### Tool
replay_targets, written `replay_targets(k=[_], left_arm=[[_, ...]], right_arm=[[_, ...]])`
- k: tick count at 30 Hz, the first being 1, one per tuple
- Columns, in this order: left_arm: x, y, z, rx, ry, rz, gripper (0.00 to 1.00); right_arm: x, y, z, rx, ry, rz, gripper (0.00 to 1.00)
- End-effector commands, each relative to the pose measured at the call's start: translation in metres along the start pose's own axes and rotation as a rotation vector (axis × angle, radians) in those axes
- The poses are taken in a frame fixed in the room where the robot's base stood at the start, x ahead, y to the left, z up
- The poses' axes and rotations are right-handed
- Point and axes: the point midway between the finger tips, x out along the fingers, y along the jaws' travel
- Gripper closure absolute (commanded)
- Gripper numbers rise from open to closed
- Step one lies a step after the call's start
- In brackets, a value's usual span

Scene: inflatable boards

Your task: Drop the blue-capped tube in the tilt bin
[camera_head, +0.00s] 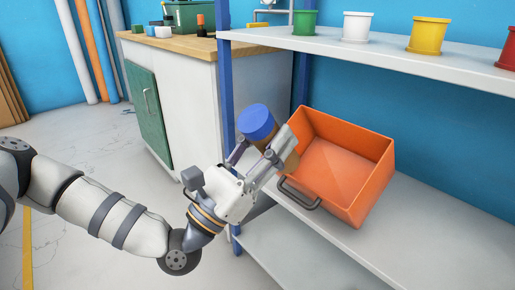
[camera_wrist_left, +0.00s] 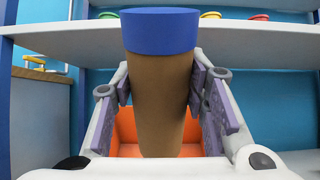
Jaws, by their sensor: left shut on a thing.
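The blue-capped tube (camera_wrist_left: 160,85) is brown with a wide blue cap (camera_head: 257,122). My left gripper (camera_head: 270,153) is shut on the tube's body, with a finger on each side of it in the left wrist view. In the head view the tube is tilted, its cap up and to the left. The orange tilt bin (camera_head: 345,165) sits on the middle shelf, open toward me, with a dark handle at its front. The gripper and tube are at the bin's left front edge in the head view. The bin shows behind the tube in the wrist view. My right gripper is not in view.
The upper shelf (camera_head: 390,58) holds green (camera_head: 305,22), white (camera_head: 356,27), yellow (camera_head: 428,35) and red pots above the bin. A blue shelf post (camera_head: 226,90) stands just left of the tube. A wood-topped workbench (camera_head: 170,46) is behind left. The lower shelf looks bare.

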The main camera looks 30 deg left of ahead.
Motion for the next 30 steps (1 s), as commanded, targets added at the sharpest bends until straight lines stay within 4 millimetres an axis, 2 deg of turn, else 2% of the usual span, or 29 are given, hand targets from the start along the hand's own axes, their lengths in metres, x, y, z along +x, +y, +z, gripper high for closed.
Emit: replay_targets(k=[3,13,19,30], left_arm=[[0.008,0.000,-0.015,-0.001,0.000,0.001,0.91],[0.033,0.000,-0.046,0.000,0.000,0.000,0.91],[0.040,0.000,-0.052,0.000,-0.002,0.002,0.91],[0.042,0.000,-0.052,0.001,-0.002,0.001,0.91]], right_arm=[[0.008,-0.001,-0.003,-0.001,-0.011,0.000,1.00],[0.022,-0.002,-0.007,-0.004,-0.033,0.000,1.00],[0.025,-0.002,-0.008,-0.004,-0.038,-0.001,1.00],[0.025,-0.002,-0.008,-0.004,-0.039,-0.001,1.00]])
